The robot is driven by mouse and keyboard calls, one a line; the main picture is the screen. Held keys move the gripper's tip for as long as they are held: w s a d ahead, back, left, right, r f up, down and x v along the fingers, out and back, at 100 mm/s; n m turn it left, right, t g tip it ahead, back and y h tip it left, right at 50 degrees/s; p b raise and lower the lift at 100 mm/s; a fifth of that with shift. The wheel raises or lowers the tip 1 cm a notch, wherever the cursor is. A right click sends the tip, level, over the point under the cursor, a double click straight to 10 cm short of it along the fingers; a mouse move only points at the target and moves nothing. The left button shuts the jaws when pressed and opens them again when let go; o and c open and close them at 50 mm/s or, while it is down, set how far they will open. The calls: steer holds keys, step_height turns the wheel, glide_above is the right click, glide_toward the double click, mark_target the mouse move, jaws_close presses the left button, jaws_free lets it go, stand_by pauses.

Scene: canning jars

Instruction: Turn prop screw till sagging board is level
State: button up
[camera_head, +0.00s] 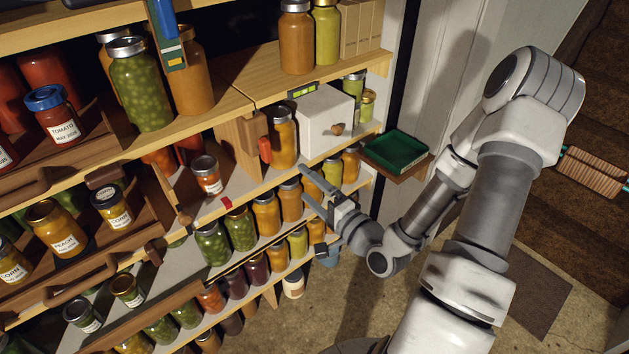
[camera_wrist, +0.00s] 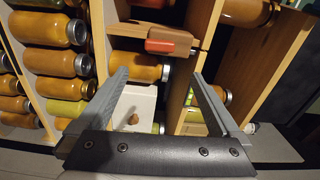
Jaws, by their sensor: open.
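The upper board (camera_head: 262,92) runs along the shelf front, with a visible step or seam near its middle. A small green-yellow spirit level (camera_head: 302,89) sits at its front edge; its bubble is too small to read. A wooden prop (camera_head: 240,145) stands under the board by the seam. A red handle (camera_head: 265,150) on it looks like the prop screw. In the wrist view the red handle (camera_wrist: 165,46) lies on a wooden piece beyond the fingertips. My gripper (camera_head: 304,183) is open and empty, below and right of the handle, apart from it; its fingers also show in the wrist view (camera_wrist: 158,74).
A white box (camera_head: 325,120) with a wooden knob stands right of the prop, and an orange jar (camera_head: 283,138) stands close between them. A small tomato-labelled jar (camera_head: 207,175) is at left. Jars crowd the shelf below. A green tray (camera_head: 395,150) sits at right. Open floor lies before the shelves.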

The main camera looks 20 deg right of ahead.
steer(key=shift+p+v, duration=0.85)
steer(key=shift+v, duration=0.1)
steer(key=shift+a, duration=0.1)
